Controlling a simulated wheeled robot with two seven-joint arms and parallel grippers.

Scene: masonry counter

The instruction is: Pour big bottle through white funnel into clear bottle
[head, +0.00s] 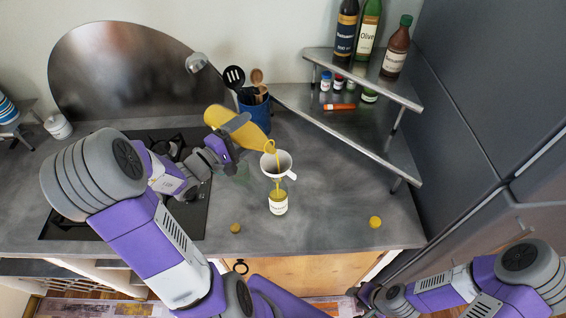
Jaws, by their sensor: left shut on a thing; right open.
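My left gripper (228,135) is shut on the big bottle (243,129), which is full of yellow liquid. The bottle is tilted, its neck pointing right and down above the white funnel (271,163). A thin yellow stream shows from the bottle's mouth down into the funnel. The funnel sits on top of the clear bottle (278,198), which stands upright on the counter with a pale label and yellow liquid inside. My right gripper (369,299) is open and empty at the bottom, low in front of the counter; its fingers are partly cut off by the frame.
A blue utensil pot (254,113) stands behind the big bottle. A metal corner shelf (401,93) with bottles and jars is at the back right. A black hob (120,215) is at the left. Small yellow round things (375,222) lie on the otherwise clear counter.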

